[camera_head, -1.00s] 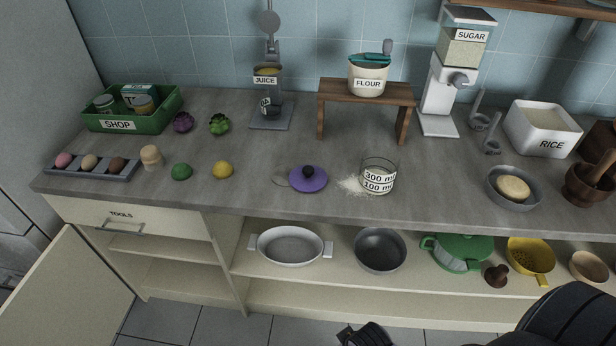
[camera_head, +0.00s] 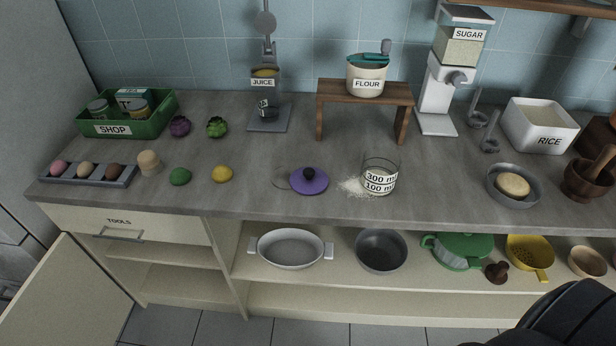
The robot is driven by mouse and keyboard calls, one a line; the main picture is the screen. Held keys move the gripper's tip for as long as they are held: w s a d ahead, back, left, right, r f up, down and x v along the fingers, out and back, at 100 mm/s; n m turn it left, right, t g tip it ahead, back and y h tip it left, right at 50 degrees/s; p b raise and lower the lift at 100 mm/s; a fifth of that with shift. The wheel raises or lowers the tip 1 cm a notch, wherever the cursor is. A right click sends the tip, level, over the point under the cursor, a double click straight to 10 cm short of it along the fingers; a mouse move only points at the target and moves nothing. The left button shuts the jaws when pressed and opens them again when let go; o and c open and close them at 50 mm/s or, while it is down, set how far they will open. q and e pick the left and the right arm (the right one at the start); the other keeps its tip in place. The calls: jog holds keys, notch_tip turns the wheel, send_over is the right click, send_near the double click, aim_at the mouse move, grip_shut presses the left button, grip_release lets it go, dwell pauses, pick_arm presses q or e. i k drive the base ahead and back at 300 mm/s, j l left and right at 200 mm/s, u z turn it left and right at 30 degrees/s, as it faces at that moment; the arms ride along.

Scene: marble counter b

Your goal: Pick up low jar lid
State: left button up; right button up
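A purple round lid (camera_head: 309,184) with a dark knob sits on the grey counter, left of the glass measuring cup. A faint clear glass rim (camera_head: 280,172) shows just to its left, perhaps a low jar. I cannot tell how the lid and this glass touch. Neither gripper shows in the head view. Only a dark part of my arm is visible at the lower right corner.
The measuring cup (camera_head: 379,177) stands close to the lid's right, with spilled white grains (camera_head: 352,187) between them. A yellow lemon-like item (camera_head: 222,174) lies to the left. A wooden stand (camera_head: 365,92) is behind. The front counter edge is clear.

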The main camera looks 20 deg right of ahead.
aim_at(308, 180)
jog(key=i+j+z, duration=0.15)
jog(key=j, duration=0.2)
jog(key=i+j+z, duration=0.35)
jog(key=j, duration=0.4)
jog(key=i, duration=0.05)
